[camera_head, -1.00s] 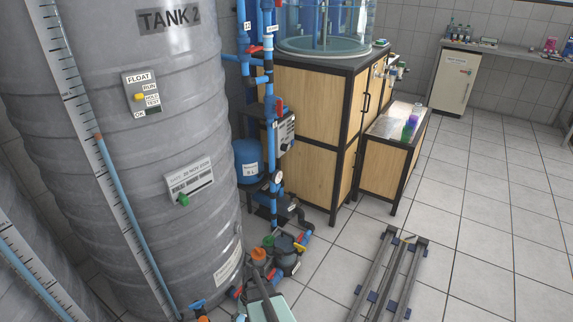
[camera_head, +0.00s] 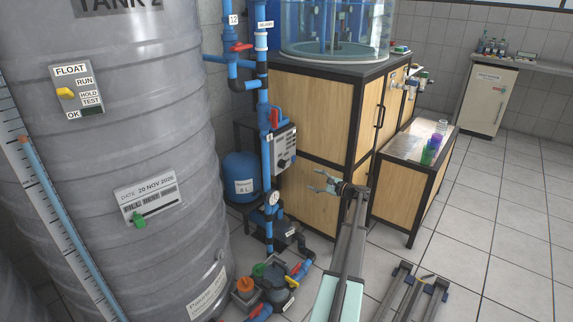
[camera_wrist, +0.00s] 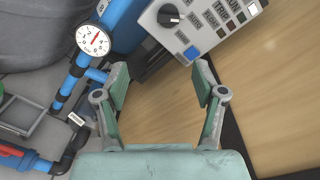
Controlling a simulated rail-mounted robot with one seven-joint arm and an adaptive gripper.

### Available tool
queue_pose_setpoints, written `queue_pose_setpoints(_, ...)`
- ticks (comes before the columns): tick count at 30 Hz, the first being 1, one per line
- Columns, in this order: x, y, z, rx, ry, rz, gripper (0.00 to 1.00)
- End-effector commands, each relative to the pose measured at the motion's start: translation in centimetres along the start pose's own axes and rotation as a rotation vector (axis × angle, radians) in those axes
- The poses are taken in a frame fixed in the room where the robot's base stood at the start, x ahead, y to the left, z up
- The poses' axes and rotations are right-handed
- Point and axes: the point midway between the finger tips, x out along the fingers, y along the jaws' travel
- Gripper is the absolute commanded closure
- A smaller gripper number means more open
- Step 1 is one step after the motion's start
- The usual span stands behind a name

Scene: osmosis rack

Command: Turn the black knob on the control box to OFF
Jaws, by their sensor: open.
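The control box (camera_head: 286,142) is a light grey box mounted beside the blue pipes, left of the wooden cabinet. Its black knob (camera_head: 282,163) is low on the front face. In the wrist view the box (camera_wrist: 193,38) is at the top, tilted, and the knob (camera_wrist: 168,16) is round with a light pointer mark. My gripper (camera_head: 315,182) is open and empty, to the right of the box. In the wrist view its two fingers (camera_wrist: 160,66) are spread below the box, apart from the knob.
A pressure gauge (camera_wrist: 93,39) and blue pipes (camera_head: 265,130) stand left of the box. The large grey tank (camera_head: 150,150) fills the left. The wooden cabinet (camera_head: 310,105) stands close behind my gripper. Floor rails (camera_head: 410,290) lie at the lower right.

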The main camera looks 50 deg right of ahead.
Motion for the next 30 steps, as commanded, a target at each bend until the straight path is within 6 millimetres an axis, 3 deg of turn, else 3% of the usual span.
queue_pose_setpoints(3,0.0,-1.1,0.8,0.085,-0.035,-0.051,0.3)
queue_pose_setpoints(11,2.0,-1.0,0.7,0.109,-0.034,-0.045,0.3)
queue_pose_setpoints(30,14.1,-1.5,1.0,0.107,-0.033,-0.043,0.3)
